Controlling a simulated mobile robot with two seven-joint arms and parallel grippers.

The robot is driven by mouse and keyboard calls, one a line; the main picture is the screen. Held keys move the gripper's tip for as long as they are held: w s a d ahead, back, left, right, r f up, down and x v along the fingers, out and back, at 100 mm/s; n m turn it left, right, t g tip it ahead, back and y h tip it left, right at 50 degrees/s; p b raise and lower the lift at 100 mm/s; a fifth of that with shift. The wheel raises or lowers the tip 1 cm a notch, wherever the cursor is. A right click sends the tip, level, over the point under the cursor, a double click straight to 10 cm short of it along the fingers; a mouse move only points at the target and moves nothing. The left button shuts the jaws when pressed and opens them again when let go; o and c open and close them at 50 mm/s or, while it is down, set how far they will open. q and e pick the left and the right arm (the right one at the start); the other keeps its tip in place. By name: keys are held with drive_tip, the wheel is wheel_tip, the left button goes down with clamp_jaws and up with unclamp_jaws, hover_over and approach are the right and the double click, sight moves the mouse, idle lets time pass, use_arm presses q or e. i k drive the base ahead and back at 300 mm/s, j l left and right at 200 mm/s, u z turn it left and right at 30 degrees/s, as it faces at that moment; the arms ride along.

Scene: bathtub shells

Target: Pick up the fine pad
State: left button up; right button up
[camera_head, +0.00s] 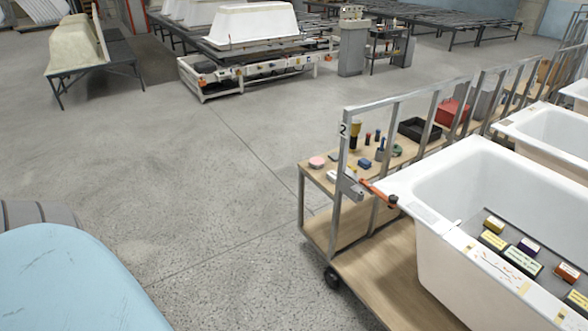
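Several small labelled blocks lie in and on the near white bathtub (440,245). The labels are too small to read, so I cannot tell which thing is the fine pad. Neither of my grippers is in view.
The wheeled cart has a metal rail frame (341,165) along its near side. Its shelf also holds a black tray (420,130) and a red box (452,112). More tubs stand at right. Grey floor (190,170) at left and centre is clear.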

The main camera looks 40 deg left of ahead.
sight(332, 175)
drive_tip(key=u, duration=1.1)
